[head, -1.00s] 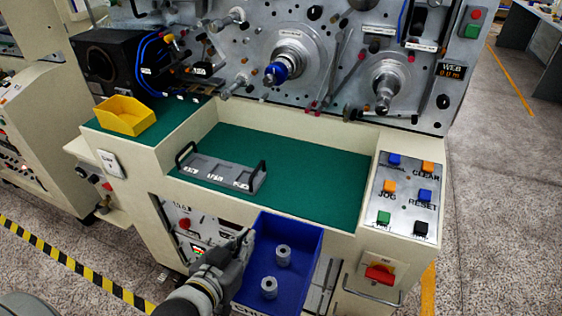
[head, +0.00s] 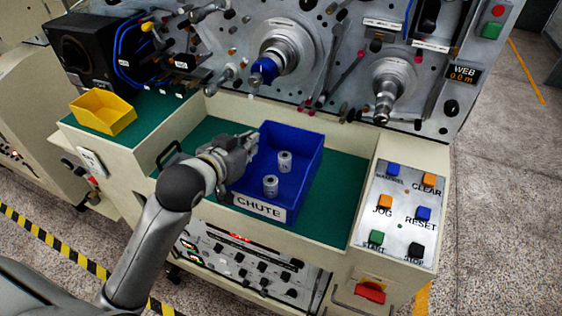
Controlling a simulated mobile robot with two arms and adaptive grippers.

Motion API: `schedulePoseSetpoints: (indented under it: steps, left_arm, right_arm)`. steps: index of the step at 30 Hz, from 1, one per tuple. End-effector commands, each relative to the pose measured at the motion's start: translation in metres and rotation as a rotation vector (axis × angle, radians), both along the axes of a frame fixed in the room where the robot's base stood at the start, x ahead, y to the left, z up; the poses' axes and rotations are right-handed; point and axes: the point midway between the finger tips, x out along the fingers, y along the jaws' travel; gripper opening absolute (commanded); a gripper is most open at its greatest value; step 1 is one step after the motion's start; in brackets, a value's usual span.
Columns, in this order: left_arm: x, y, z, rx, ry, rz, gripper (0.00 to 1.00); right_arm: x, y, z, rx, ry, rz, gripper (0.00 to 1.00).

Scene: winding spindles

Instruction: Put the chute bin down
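The blue chute bin (head: 262,203), with a white CHUTE label on its front, is over the green work surface (head: 338,200) of the machine. Two small grey metal spools stand in it, one farther back (head: 284,161) and one nearer the front (head: 270,187). My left gripper (head: 247,146) is at the bin's left wall and looks shut on its rim; the fingertips are partly hidden. The bin looks about level. I cannot tell whether its bottom touches the green surface. My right gripper is not in view.
A grey tray's black handle (head: 168,154) shows left of my gripper; the rest is mostly hidden. A yellow bin (head: 104,115) stands on the left ledge. The button panel (head: 398,213) is at the right. Machine spindles (head: 384,105) stick out above. Green surface is bare right of the bin.

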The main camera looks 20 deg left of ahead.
Motion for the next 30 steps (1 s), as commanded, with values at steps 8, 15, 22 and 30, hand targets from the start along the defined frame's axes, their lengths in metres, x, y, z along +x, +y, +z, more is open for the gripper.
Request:
schedulePoseSetpoints:
  steps: [8,15,22,30]
  left_arm:
    - [0.046,-0.041,-0.034,-0.001,0.004,-0.002,0.00]
    - [0.068,-0.059,-0.067,0.001,-0.001,0.000,0.00]
    - [0.076,-0.067,-0.081,-0.001,-0.001,-0.002,0.00]
    - [0.075,-0.066,-0.110,0.000,-0.001,-0.001,0.00]
  right_arm:
    - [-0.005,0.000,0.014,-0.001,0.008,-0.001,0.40]
    - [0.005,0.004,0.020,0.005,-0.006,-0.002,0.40]
    - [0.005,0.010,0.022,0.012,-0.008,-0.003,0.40]
    - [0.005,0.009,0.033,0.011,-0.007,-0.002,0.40]
